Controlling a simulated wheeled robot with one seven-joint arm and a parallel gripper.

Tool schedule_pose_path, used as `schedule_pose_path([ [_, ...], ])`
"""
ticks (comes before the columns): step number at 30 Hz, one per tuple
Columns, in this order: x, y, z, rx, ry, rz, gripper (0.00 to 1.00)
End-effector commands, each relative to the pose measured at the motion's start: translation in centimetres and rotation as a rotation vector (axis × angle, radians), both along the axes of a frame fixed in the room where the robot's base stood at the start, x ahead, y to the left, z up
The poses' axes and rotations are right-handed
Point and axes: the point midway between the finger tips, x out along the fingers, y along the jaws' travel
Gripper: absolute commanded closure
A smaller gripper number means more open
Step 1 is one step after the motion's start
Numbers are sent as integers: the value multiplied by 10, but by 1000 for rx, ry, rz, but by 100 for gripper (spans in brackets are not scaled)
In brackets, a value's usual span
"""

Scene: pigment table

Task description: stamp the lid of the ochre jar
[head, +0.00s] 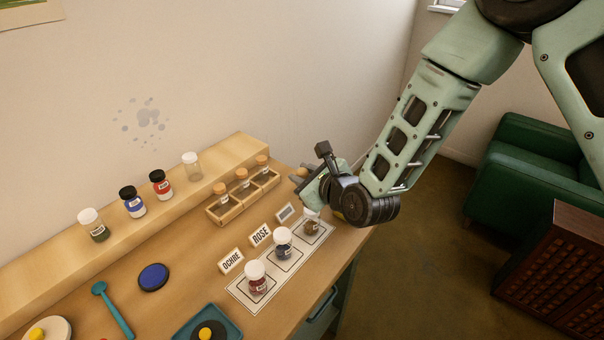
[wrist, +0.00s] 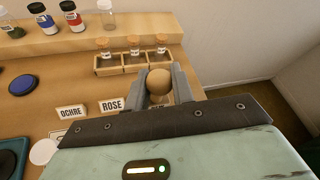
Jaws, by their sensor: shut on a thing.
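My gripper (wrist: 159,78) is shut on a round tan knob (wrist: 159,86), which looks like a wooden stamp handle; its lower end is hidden. In the head view my gripper (head: 304,178) is above the far end of the white mat (head: 240,291). Below it stands a white-lidded jar with brown-ochre contents (head: 312,226), partly covered by the gripper. The card reading OCHRE (head: 231,262) stands beside a white-lidded jar with dark red contents (head: 257,285). The card reading ROSE (head: 260,235) stands beside a white-lidded jar with blue contents (head: 283,251).
A third card (head: 286,212) is unreadable. A blue ink pad (head: 153,277) and a teal spoon-like tool (head: 114,310) lie to the left. A wooden rack (head: 228,211) holds corked vials behind. Several jars stand on the raised shelf (head: 60,248). A teal tray (head: 182,333) is in front.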

Motion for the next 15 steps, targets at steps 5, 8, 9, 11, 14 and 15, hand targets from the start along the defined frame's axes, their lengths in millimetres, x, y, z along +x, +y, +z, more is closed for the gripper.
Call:
schedule_pose_path([
  [5, -1, 0, 3, -3, 4, 16, 90],
  [8, -1, 0, -2, -4, 5, 18, 90],
  [9, -1, 0, -6, -5, 5, 18, 90],
  [11, -1, -1, -11, -5, 5, 17, 90],
  [14, -1, 0, -23, -6, 6, 18, 90],
  [15, -1, -1, -27, -6, 7, 17, 90],
])
